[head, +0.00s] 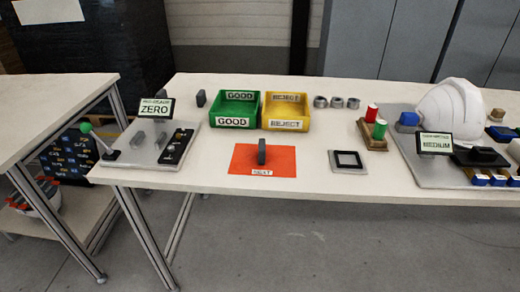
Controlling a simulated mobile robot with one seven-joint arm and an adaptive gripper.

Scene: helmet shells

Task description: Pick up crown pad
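No object is labelled as the crown pad, and I cannot tell for sure which one it is. A small dark grey block (262,151) stands upright on an orange mat (246,165) with a small white label at its front edge. A similar dark block (201,98) stands behind, left of the green bin. A black square frame (347,153) lies on a light grey plate to the right of the mat. A white helmet shell (452,108) sits on a grey board at the right. My gripper is not in view.
A green GOOD bin (233,122) and a yellow REJECT bin (286,125) stand behind the mat. A device with a ZERO display (155,107) is at left. Several grey rings and a wooden stand with red and green cylinders (380,130) are right. The table front is mostly clear.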

